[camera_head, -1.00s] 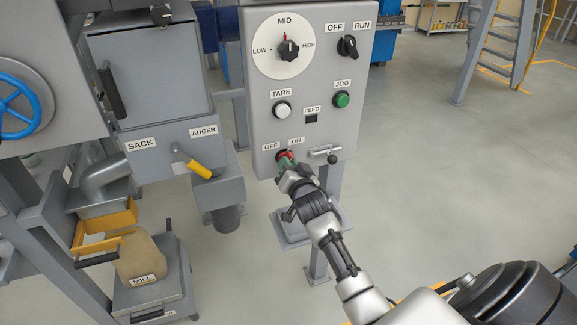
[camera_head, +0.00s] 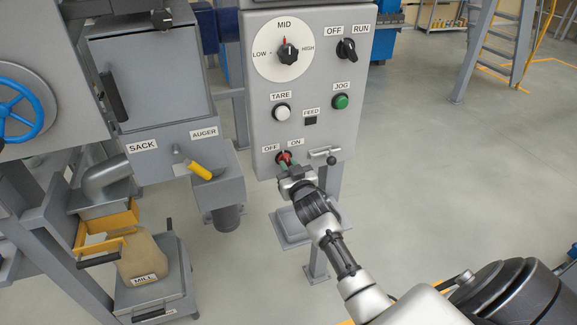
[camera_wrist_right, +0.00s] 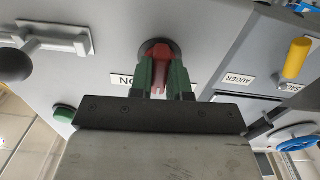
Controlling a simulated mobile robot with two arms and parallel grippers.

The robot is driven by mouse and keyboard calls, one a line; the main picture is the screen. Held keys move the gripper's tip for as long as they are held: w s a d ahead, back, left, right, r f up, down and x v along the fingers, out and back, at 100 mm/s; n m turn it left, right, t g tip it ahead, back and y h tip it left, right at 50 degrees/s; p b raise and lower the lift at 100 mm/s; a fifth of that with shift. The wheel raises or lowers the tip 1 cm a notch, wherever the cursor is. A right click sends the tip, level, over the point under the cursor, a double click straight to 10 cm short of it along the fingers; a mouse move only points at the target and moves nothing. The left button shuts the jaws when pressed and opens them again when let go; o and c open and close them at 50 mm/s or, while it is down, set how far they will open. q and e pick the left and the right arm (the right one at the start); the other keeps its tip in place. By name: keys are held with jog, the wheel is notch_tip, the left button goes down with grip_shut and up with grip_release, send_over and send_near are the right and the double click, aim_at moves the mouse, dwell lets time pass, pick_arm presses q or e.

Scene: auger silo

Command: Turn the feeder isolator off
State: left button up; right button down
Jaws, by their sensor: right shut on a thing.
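The feeder isolator is a small red handle (camera_head: 284,157) on a dark round base, low on the grey control panel between the OFF label (camera_head: 270,148) and the ON label (camera_head: 297,142). My right gripper (camera_head: 286,163) is at the handle, its green fingertips closed around it. In the right wrist view, the red handle (camera_wrist_right: 158,52) sits between the two green fingers (camera_wrist_right: 161,75). My left gripper is not in view.
A latch with a dark ball end (camera_head: 331,159) sticks out just right of the isolator. Above are the white TARE button (camera_head: 281,113), green JOG button (camera_head: 341,101) and OFF/RUN switch (camera_head: 347,49). A yellow auger handle (camera_head: 200,171) is to the left. Open floor lies right.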

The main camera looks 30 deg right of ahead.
jog(key=n, duration=0.4)
jog(key=shift+n, duration=0.7)
jog(key=c, duration=1.1)
grip_release()
jog(key=b+v, duration=0.1)
jog(key=v, duration=1)
jog(key=shift+d, duration=0.1)
jog(key=shift+w, duration=0.1)
